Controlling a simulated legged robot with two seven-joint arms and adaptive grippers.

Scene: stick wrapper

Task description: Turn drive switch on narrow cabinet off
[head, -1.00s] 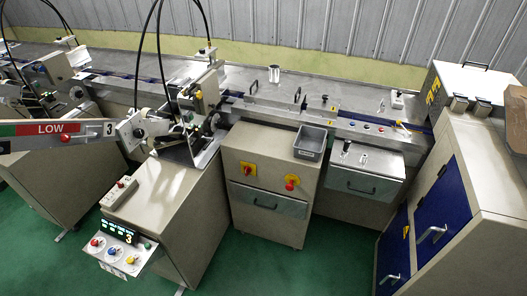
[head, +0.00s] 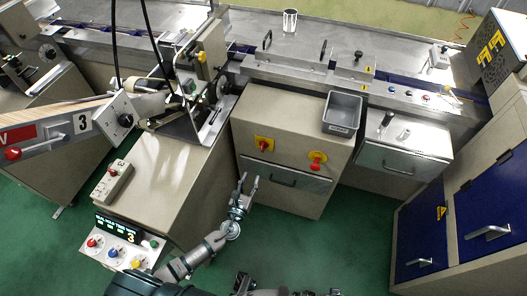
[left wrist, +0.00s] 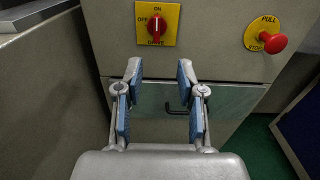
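The drive switch is a red knob on a yellow plate (head: 264,144) on the front of the narrow cabinet (head: 283,115). In the left wrist view the switch (left wrist: 156,25) is labelled ON, OFF and DRIVE. Its knob stands upright, toward ON. My left gripper (head: 248,183) is in front of the cabinet, below and a little left of the switch, and touches nothing that I can see. In the left wrist view its two blue-padded fingers (left wrist: 158,75) are apart and empty, with the switch above and beyond them. My right gripper does not clearly show.
A red pull-stop button (head: 317,160) sits right of the switch. Below is a drawer with a dark handle (head: 284,180). A grey bin (head: 343,113) stands on top. A control panel (head: 119,241) is at lower left. Green floor (head: 335,240) is free in front.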

